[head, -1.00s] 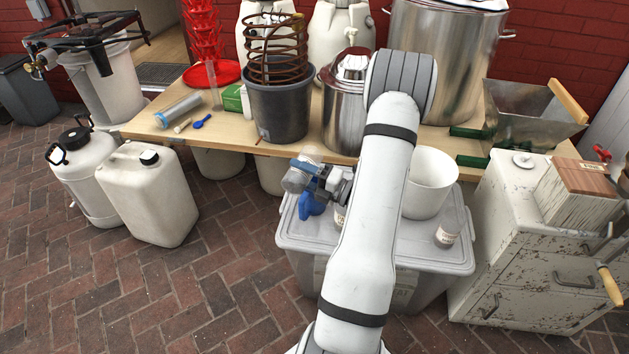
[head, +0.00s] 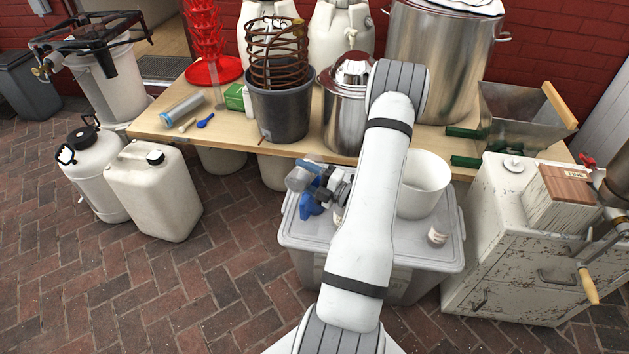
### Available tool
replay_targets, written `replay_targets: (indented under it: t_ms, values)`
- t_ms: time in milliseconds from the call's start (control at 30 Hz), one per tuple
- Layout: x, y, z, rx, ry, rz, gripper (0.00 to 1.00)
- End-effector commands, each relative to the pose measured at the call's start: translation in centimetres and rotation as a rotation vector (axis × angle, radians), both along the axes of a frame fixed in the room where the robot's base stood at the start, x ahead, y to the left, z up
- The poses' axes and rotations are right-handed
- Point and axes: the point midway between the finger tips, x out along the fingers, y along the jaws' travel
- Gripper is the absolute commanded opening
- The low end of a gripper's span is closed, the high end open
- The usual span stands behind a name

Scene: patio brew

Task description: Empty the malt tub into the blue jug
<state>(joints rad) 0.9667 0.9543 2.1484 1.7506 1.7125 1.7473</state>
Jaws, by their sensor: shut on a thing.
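My gripper (head: 324,180) is shut on a small clear-and-grey tub (head: 299,178), which looks like the malt tub. The tub is tipped well over, above the left part of the grey storage box lid. The blue jug (head: 310,206) stands on that lid just below the tub. The jug is small in view and partly covered by the tub and gripper, so its inside is hidden. I cannot tell whether anything is pouring or what is left in the tub.
The grey storage box (head: 290,240) also bears a white bucket (head: 425,185) and a small labelled tub (head: 437,237). Behind stands the wooden table (head: 225,133) with a dark bucket (head: 280,110) and a steel pot (head: 345,115). A worn white cabinet (head: 515,255) is at right.

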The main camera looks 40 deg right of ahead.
Motion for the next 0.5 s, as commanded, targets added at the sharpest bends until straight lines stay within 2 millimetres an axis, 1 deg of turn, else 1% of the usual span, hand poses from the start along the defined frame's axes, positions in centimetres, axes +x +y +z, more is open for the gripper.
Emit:
replay_targets:
  t_ms: [500]
  values:
    - [0.14, -0.20, -0.14, 0.065, 0.031, 0.001, 0.31]
